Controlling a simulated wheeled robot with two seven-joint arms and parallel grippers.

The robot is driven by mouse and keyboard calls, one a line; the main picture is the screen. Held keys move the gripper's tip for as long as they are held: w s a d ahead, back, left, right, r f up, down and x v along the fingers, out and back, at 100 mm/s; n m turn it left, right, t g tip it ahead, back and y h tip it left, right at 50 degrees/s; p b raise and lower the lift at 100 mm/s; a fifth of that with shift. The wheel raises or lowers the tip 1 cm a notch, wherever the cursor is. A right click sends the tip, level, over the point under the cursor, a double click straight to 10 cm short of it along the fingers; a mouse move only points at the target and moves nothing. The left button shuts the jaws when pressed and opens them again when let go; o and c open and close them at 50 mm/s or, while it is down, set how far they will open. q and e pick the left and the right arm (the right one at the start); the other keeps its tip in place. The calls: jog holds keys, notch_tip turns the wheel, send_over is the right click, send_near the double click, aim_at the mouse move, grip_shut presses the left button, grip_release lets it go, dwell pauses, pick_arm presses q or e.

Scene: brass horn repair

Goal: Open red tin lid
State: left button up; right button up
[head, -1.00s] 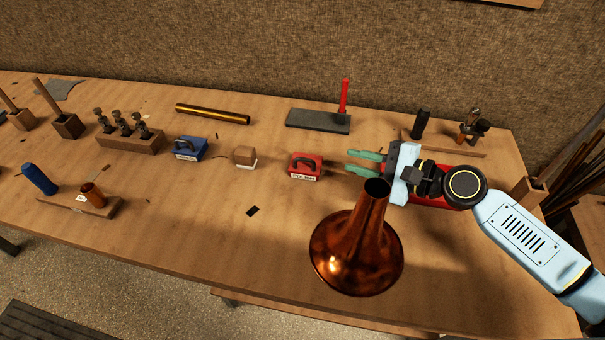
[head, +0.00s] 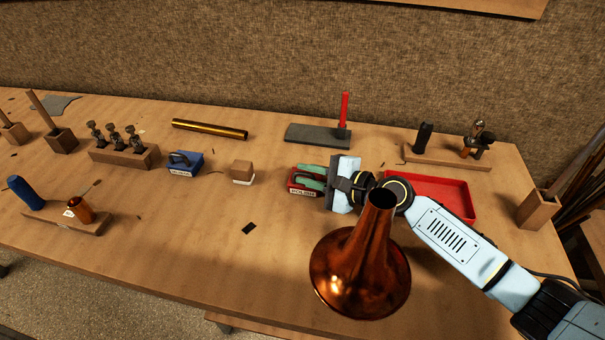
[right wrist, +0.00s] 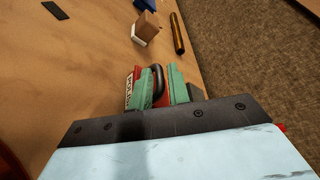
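The red tin (head: 301,192) with its white label stands on the bench near the middle, its lid on. My right gripper (head: 312,176) is at the tin, its green fingers over the lid from the right. In the right wrist view the tin (right wrist: 130,76) shows beside the fingers. The lid's black arched handle (right wrist: 158,80) stands between the two open fingertips (right wrist: 162,84), close to the left one. I cannot tell whether a finger touches it. My left gripper is not in view.
A copper horn bell (head: 360,265) stands in front of my right arm. A red tray (head: 450,196) lies behind the arm. A blue tin (head: 186,163) and a brown block (head: 241,170) stand left of the red tin. The front bench middle is mostly clear.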

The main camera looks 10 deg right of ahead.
jog(key=shift+x, duration=0.85)
jog(key=shift+c, duration=0.4)
grip_shut()
